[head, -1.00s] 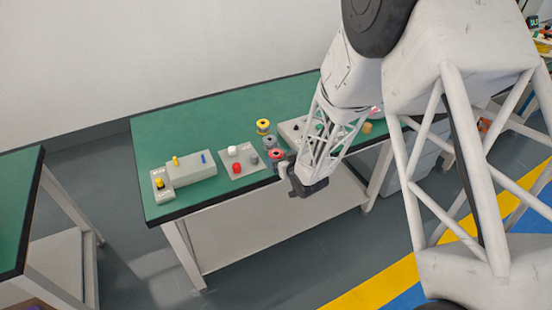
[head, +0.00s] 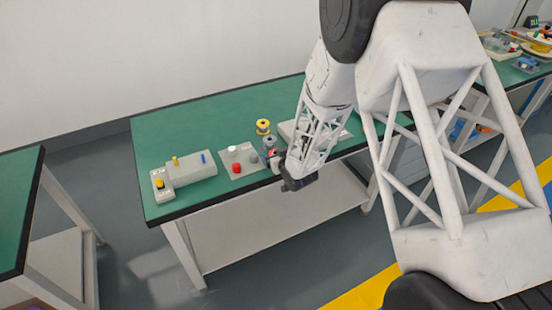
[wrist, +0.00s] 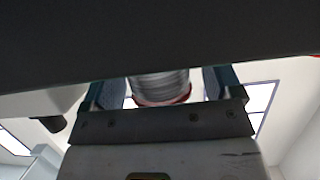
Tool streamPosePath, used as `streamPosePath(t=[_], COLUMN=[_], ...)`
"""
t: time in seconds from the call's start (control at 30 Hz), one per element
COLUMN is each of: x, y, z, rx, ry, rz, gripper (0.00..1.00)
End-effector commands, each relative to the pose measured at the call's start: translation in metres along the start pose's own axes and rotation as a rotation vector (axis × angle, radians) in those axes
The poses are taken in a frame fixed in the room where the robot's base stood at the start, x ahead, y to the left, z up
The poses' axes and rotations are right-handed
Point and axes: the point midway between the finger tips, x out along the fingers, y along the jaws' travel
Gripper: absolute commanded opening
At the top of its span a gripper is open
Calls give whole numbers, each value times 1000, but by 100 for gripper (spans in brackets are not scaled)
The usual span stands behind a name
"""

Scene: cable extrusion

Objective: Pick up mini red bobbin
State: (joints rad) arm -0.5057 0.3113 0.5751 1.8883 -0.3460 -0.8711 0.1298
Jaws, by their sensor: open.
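The mini red bobbin (head: 272,153) stands near the front edge of the green table, mostly hidden by my gripper in the head view. In the wrist view the bobbin (wrist: 160,86) shows as a grey wound body with a red rim, between my two fingers. My gripper (head: 275,162) is at the table's front edge, right at the bobbin. In the wrist view my gripper (wrist: 162,92) is open, with a finger on each side of the bobbin and a small gap visible at each side. The bobbin's upper part is hidden by a dark shape.
A yellow bobbin (head: 263,126) stands just behind, with a grey spool (head: 269,141) close by. To the left is a panel with a red button (head: 237,168) and a white knob (head: 232,149), then a grey box (head: 192,166). The back of the green table (head: 200,115) is clear.

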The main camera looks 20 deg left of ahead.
Motion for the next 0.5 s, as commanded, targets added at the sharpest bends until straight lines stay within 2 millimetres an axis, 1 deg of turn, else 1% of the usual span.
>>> streamPosePath(t=[0.43, 0.47, 0.5], x=[0, 0, 0], y=[0, 0, 0], z=[0, 0, 0], rx=[0, 0, 0], ry=[0, 0, 0], rz=[0, 0, 0], gripper=[85, 82, 76])
